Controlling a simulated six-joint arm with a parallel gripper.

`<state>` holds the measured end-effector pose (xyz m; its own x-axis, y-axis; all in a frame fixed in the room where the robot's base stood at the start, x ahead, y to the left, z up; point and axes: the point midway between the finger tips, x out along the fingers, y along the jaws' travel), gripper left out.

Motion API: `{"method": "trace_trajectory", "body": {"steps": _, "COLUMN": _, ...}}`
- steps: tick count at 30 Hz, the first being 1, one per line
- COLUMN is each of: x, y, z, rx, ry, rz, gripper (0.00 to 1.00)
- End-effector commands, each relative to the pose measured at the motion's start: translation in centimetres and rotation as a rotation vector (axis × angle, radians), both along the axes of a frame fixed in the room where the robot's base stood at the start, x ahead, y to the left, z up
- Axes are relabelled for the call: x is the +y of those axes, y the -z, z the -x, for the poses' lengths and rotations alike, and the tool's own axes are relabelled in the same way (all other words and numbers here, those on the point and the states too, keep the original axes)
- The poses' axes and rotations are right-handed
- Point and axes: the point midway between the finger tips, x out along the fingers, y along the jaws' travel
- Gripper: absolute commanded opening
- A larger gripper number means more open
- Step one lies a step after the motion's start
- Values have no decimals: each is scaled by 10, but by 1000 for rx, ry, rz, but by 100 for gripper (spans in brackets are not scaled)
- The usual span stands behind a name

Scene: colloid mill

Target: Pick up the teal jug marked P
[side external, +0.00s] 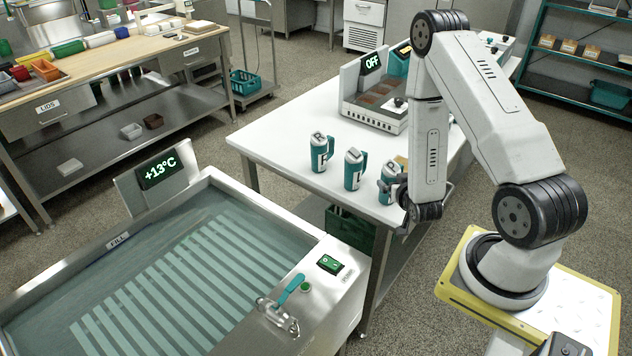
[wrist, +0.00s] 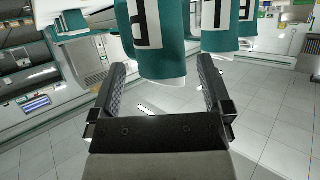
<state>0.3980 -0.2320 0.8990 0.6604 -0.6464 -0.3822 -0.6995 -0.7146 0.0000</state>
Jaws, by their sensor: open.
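Three teal jugs with white letter labels and handles stand upright in a row on the white table: a left jug (side external: 320,153), a middle jug (side external: 353,170) and a near jug (side external: 388,172). My gripper (side external: 396,199) is at the near jug and partly covers it, hiding its letter. In the wrist view, my gripper (wrist: 161,68) is open, with a teal jug (wrist: 163,66) ahead of and between its fingertips. That jug's label is cut off by the top edge; its dark letter looks like a P. I cannot tell whether the fingers touch it.
A second jug (wrist: 222,40) stands close by on the right in the wrist view. The white table (side external: 280,133) also carries a machine (side external: 378,105) with an OFF display behind the jugs. A water bath (side external: 190,270) reading +13°C is at the front left.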

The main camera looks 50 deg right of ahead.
Motion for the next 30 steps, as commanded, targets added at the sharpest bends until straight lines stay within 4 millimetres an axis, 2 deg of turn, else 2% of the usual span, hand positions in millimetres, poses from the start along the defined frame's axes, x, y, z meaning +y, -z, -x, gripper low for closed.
{"method": "trace_trajectory", "body": {"steps": 15, "x": -30, "y": 18, "z": -30, "rx": 1, "ry": 1, "rz": 0, "gripper": 100}}
{"method": "trace_trajectory", "body": {"steps": 30, "x": -32, "y": 19, "z": -32, "rx": 2, "ry": 0, "rz": -1, "gripper": 100}}
